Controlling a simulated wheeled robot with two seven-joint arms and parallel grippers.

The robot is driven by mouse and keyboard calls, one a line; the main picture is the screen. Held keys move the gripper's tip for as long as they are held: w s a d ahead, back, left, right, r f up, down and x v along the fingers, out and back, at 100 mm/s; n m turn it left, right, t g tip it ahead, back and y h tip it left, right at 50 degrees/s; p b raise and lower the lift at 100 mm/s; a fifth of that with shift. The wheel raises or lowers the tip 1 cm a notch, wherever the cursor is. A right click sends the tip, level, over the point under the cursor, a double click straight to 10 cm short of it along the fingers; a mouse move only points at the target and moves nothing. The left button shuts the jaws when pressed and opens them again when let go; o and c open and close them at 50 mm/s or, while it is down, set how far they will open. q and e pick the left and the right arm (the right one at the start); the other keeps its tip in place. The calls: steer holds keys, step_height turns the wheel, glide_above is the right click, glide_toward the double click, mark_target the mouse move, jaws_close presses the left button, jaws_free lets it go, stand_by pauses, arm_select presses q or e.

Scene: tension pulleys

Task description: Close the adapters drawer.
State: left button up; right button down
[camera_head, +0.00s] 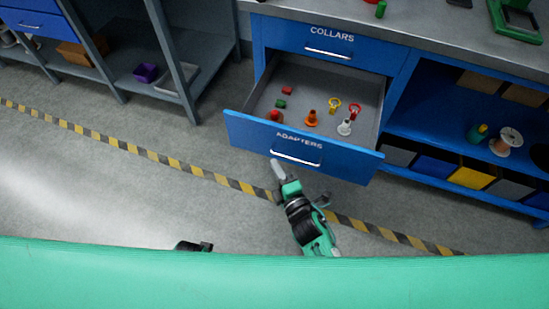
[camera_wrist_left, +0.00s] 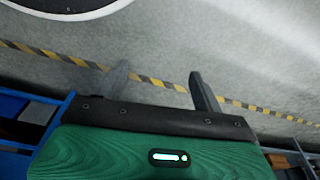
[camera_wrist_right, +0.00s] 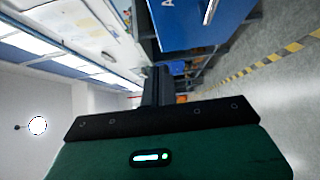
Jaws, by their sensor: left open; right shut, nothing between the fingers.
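The adapters drawer (camera_head: 240,131) is pulled open below the shut collars drawer (camera_head: 276,34). Inside it lie several small red, green, orange, yellow and white parts. Its blue front bears a pale bar handle (camera_head: 296,158). My left gripper (camera_wrist_left: 160,80) is open and empty over the floor; only a dark bit of that arm shows in the head view.
A grey worktop (camera_head: 420,32) tops the blue cabinet. Open shelves at its right hold several bins and a spool (camera_head: 507,141). A grey rack (camera_head: 185,75) stands at the left. The floor before the drawer, crossed by striped tape (camera_head: 150,155), is clear.

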glide_toward(264, 125)
steer(key=a, duration=0.4)
steer(key=w, duration=0.4)
steer(key=shift+d, duration=0.25)
steer(key=shift+w+d+f, duration=0.1)
steer(key=shift+w+d, duration=0.15)
steer(key=shift+w, duration=0.4)
arm_select(q)
steer(key=shift+s+f, duration=0.25)
steer(key=shift+f, duration=0.65)
steer(key=shift+w+r, duration=0.1)
arm_select(e)
steer(key=shift+d, duration=0.1)
